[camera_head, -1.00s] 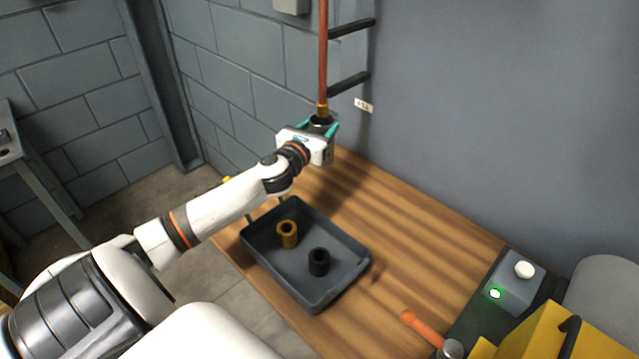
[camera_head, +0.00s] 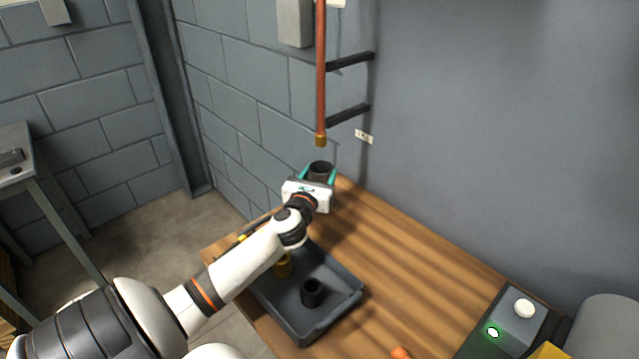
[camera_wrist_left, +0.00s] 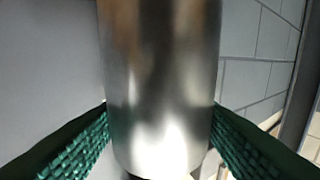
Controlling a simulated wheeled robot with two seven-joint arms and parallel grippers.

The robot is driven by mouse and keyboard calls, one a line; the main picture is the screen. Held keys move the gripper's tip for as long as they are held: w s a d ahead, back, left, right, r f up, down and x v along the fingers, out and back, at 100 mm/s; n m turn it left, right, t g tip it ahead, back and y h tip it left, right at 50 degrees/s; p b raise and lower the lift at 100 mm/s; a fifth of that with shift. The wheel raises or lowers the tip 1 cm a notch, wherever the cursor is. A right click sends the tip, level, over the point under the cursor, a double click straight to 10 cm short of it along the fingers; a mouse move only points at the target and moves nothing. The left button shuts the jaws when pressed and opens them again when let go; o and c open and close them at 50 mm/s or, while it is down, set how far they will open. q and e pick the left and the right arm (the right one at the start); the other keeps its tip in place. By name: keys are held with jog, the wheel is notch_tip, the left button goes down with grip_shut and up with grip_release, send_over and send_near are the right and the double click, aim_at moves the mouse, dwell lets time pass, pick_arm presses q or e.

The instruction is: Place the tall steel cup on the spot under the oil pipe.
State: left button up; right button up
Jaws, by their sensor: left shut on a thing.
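The tall steel cup (camera_wrist_left: 160,90) fills the middle of the left wrist view, upright between the green finger pads. Its dark open mouth shows in the head view (camera_head: 320,170). My left gripper (camera_head: 319,174) is shut on the cup at the far end of the bench. The copper oil pipe (camera_head: 320,70) hangs down the wall and ends in a brass tip (camera_head: 320,140) that appears just above the cup in the picture. The spot under the pipe is hidden behind my gripper. I cannot tell whether the cup's base touches the bench. My right gripper is out of view.
A dark tray (camera_head: 345,304) on the wooden bench (camera_head: 420,262) holds a brass ring-like part (camera_head: 283,266) and a black one (camera_head: 312,291). Black brackets (camera_head: 348,115) stick out beside the pipe.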

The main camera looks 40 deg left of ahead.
pick_arm(q)
jog(key=shift+f, duration=0.9)
jog(key=shift+f, duration=0.1)
jog(key=o, duration=1.1)
jog(key=shift+o, duration=1.1)
jog(key=v, duration=1.2)
jog(key=shift+b, duration=0.4)
